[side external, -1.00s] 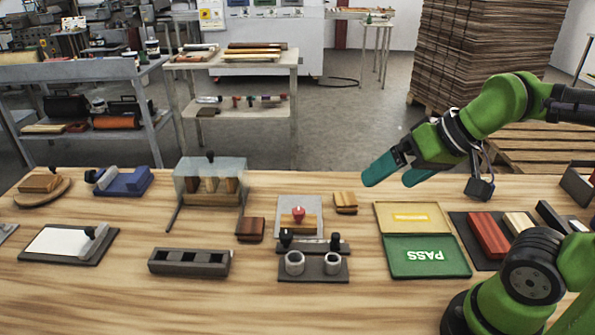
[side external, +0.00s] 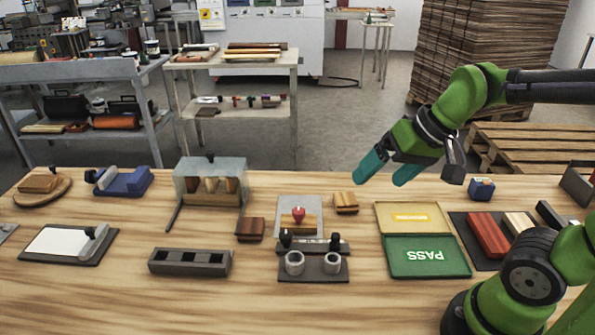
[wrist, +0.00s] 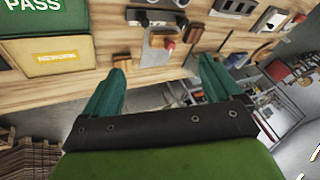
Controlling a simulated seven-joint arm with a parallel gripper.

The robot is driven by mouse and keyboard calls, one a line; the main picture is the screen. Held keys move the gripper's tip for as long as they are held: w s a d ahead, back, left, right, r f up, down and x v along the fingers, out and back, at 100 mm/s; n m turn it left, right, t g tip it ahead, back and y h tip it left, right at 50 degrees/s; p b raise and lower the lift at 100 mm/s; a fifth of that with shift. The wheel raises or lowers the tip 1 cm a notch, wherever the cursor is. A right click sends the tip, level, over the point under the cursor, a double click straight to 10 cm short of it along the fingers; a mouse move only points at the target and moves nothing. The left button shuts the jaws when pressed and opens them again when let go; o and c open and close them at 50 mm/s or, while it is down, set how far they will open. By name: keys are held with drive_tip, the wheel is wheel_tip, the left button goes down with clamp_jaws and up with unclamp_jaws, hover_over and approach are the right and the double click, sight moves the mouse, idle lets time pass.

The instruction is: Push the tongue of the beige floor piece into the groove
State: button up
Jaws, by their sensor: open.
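A small tan wooden block (side external: 345,202), which could be the beige floor piece, lies on the bench behind and right of a grey plate. The grey plate (side external: 314,204) carries a light wooden strip (side external: 273,222) with a red knob (side external: 298,214). The tongue and groove are too small to tell apart. My gripper (side external: 382,170) is open and empty, in the air above the back edge of the bench, right of the tan block. In the wrist view my gripper's fingers (wrist: 158,85) are spread, with the red knob (wrist: 169,46) beyond them.
A dark stand with two white rings (side external: 294,262) is in front. A dark brown block (side external: 250,229) and a clear-covered stand (side external: 210,170) are left. The front bench is mostly clear.

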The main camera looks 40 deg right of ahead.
drive_tip(key=w+d+f+m+g, duration=0.25)
drive_tip(key=w+d, duration=0.25)
drive_tip(key=w, duration=0.3)
drive_tip(key=g+h, duration=0.2)
drive_tip(key=g, duration=0.1)
hover_over(346, 199)
wheel_tip(346, 199, down, 3)
drive_tip(key=shift+m, duration=0.45)
drive_tip(key=f, duration=0.6)
drive_tip(key=s+f, duration=0.1)
drive_tip(key=f, duration=0.3)
drive_tip(key=shift+f, duration=0.1)
drive_tip(key=shift+w+f, duration=0.15)
drive_tip(key=shift+f, duration=0.9)
drive_tip(key=shift+w+f, duration=0.2)
drive_tip(key=shift+f, duration=0.85)
drive_tip(key=shift+w+f, duration=0.15)
drive_tip(key=shift+f, duration=0.9)
drive_tip(key=c, duration=1.2)
